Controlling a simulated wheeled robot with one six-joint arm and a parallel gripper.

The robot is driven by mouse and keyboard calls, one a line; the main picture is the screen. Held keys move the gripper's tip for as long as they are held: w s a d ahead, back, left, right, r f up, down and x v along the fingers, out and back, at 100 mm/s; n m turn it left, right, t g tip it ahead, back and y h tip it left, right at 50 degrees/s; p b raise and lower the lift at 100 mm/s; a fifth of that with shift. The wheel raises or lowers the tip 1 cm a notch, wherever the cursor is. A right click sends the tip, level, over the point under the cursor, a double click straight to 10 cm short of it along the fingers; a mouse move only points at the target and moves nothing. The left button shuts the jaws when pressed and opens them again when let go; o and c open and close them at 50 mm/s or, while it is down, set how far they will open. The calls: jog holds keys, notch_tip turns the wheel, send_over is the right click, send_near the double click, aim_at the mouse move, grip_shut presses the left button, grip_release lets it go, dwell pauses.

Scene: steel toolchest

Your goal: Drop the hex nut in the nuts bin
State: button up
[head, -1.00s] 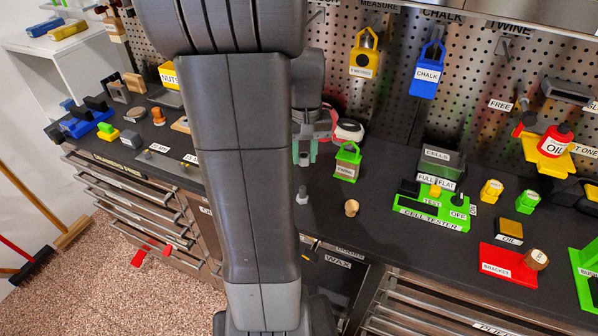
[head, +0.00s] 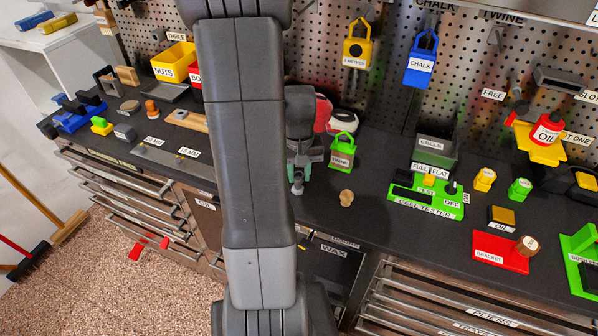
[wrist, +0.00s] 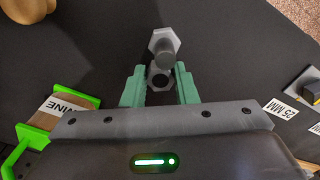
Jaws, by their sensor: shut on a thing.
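The yellow bin marked NUTS (head: 172,64) stands at the back left of the bench in the head view, open at the top. My gripper (head: 298,178) is low over the bench, left of the green twine box (head: 342,151) and far right of the bin. A grey hex-headed bolt (wrist: 162,41) shows just beyond the fingertips.
A red bin (head: 195,74) adjoins the NUTS bin, partly behind my arm. A wooden knob (head: 346,198) stands right of my gripper. A flat plate with MM labels (head: 178,150) lies to the left. The green cell tester (head: 428,195) is farther right.

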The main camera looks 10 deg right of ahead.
jog(key=shift+f, duration=0.1)
jog(key=o, duration=1)
